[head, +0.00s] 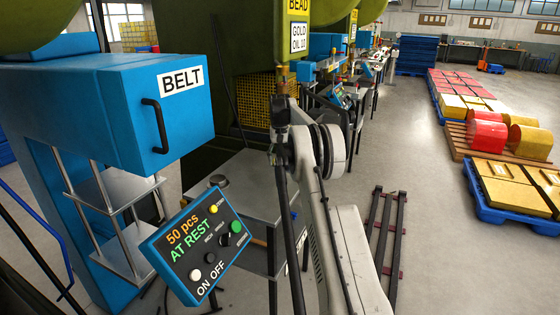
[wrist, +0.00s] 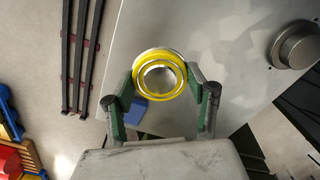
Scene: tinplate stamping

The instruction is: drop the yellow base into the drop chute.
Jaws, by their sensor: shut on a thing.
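In the wrist view my gripper (wrist: 160,92) has its green-padded fingers closed on the sides of the yellow base (wrist: 160,76). The base is a round yellow ring with a silvery centre. It is held over a grey metal tabletop (wrist: 222,75); its height above it is hard to judge. In the head view my arm covers much of the middle, and I cannot make out the base there. I cannot identify the drop chute for certain. A round grey fitting (wrist: 294,46) stands on the tabletop to the right, and a dark round one (head: 221,181) shows in the head view.
A blue BELT machine (head: 120,110) stands at left, with a tilted control panel (head: 197,245) reading 50 pcs, AT REST. Dark rails (head: 385,245) lie on the floor. Blue pallets (head: 488,208) with yellow stacks are at right. The floor between is clear.

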